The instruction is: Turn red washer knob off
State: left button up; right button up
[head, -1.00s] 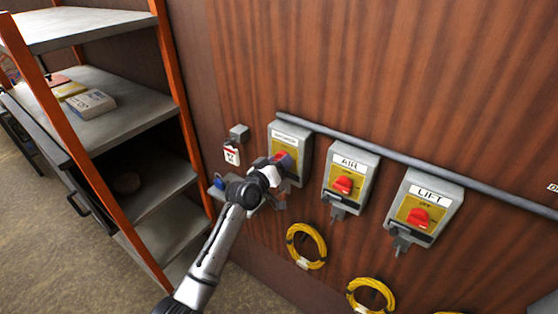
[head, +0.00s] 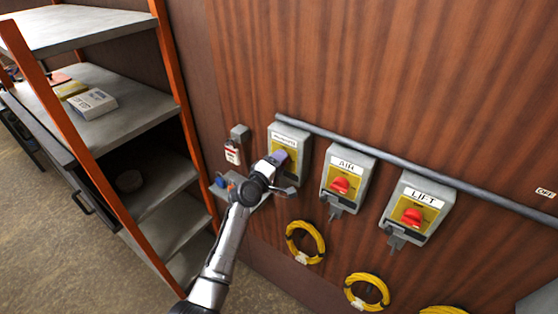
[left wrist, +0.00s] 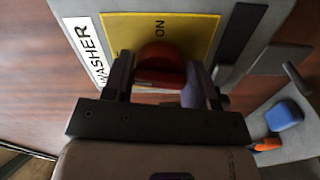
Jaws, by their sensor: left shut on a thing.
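The washer switch box (head: 290,142) is grey and mounted on the wood wall, left of the AIR and LIFT boxes. In the left wrist view its label (left wrist: 86,48) reads WASHER, and its yellow plate (left wrist: 205,30) shows the word ON beside the knob. The red washer knob (left wrist: 160,65) sits between the two fingers of my left gripper (left wrist: 165,85), which is shut on it. In the head view my left gripper (head: 276,160) covers the knob. My right gripper is in neither view.
The AIR box (head: 348,178) and LIFT box (head: 417,207), each with a red knob, hang to the right under a grey pipe (head: 400,167). Yellow cable coils (head: 305,242) hang below. A small shelf with a blue item (left wrist: 284,116) is close by. A shelf rack (head: 115,120) stands left.

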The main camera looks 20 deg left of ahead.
pick_arm(q)
jog(key=shift+n+p, duration=0.3)
jog(key=shift+n, duration=0.6)
jog(key=o, duration=0.9)
jog(key=shift+s, duration=0.1)
jog(key=shift+b+v, duration=0.65)
jog(key=shift+v, duration=6.2)
